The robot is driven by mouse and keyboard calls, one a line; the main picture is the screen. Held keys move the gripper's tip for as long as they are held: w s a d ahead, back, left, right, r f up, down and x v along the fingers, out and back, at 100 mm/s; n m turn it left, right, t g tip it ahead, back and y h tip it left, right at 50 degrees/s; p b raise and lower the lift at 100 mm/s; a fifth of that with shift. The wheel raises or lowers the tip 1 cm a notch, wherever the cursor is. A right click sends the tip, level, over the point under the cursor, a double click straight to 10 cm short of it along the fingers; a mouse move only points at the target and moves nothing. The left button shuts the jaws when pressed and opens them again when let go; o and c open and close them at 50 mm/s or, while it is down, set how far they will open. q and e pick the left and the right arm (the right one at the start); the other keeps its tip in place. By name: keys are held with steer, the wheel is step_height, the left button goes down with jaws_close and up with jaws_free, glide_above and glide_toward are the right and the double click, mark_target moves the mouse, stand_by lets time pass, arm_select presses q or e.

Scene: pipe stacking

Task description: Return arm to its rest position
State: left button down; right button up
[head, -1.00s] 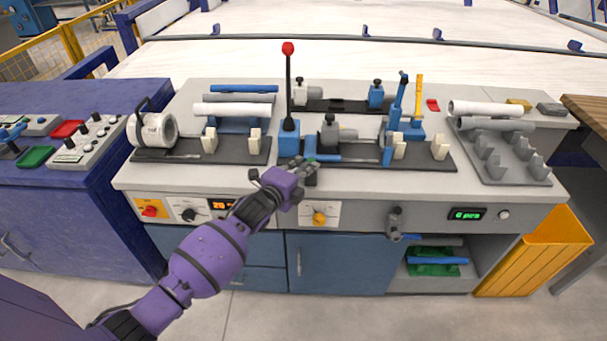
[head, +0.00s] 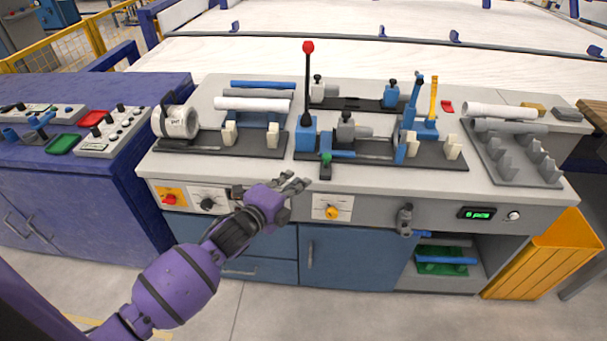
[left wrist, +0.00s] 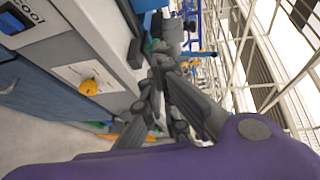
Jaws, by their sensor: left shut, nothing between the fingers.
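My left arm is purple and comes in from the lower left in the head view. Its gripper (head: 298,183) is shut and empty. My right gripper is not in view.
The grey bench (head: 400,185) carries clamps, a red-topped lever (head: 308,85), white pipes (head: 255,104) and a grey pipe rack (head: 515,165). A purple control cabinet (head: 75,185) stands left and an orange bin (head: 535,260) right. Open floor lies in front.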

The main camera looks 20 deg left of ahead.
arm_select(q)
steer(key=s+d+f+n+g+y+p, duration=0.1)
steer(key=s+f+n, duration=0.5)
steer(key=s, duration=0.7)
steer(key=s+d+f+n+g+p, duration=0.2)
steer(key=s+f+n+g, duration=0.2)
steer(key=s, duration=1)
steer(key=s+d+f+n+g+y+p, duration=0.1)
steer(key=s+f+n+g, duration=0.1)
steer(key=s+f+n, duration=0.6)
steer(key=s+n, duration=0.1)
steer(key=s, duration=0.4)
steer(key=shift+s+d+f+n+y, duration=0.15)
steer(key=shift+d+f+n+y, duration=0.15)
steer(key=shift+d+f+n, duration=0.1)
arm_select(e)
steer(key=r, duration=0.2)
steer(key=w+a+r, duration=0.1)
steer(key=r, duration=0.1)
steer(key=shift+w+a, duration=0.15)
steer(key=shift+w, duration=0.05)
arm_select(q)
steer(key=shift+r, duration=0.1)
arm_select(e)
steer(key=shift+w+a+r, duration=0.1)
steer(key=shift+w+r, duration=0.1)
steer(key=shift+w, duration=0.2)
